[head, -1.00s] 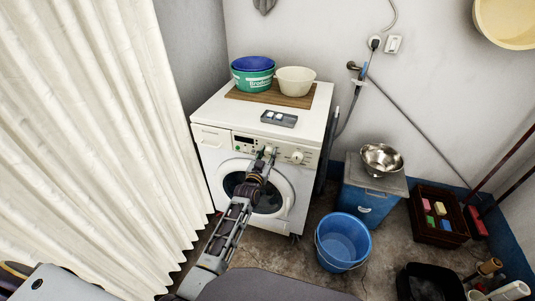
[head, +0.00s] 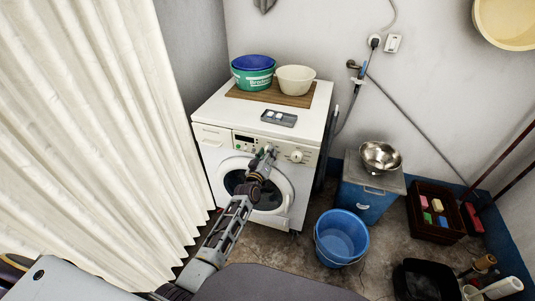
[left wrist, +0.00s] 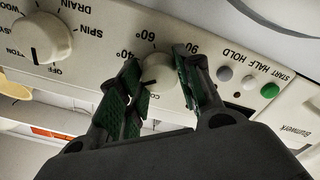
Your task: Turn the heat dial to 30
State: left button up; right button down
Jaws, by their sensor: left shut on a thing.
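The heat dial (left wrist: 158,72) is a round cream knob on the washing machine's control panel. Around it, 40°, 60°, 90 and part of a word starting "CO" are readable. A finger covers part of the scale, and I cannot read the dial's setting. My left gripper (left wrist: 160,80) is shut on the dial, with one green-padded finger on each side. In the head view, my left gripper (head: 266,158) is at the front panel of the white washing machine (head: 213,150), and its fingers largely hide the dial. My right gripper is not in view.
A programme dial (left wrist: 40,38) and a row of buttons (left wrist: 247,83) flank the heat dial. Basins (head: 253,75) and a soap tray (head: 279,118) sit on top of the machine. A blue bucket (head: 341,238) stands on the floor to the right. A curtain (head: 90,130) hangs at left.

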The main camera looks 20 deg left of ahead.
pick_arm(q)
jog(key=shift+n, duration=0.4)
jog(key=o, duration=1)
jog(key=shift+s+a, duration=0.2)
jog(key=shift+s, duration=5.75)
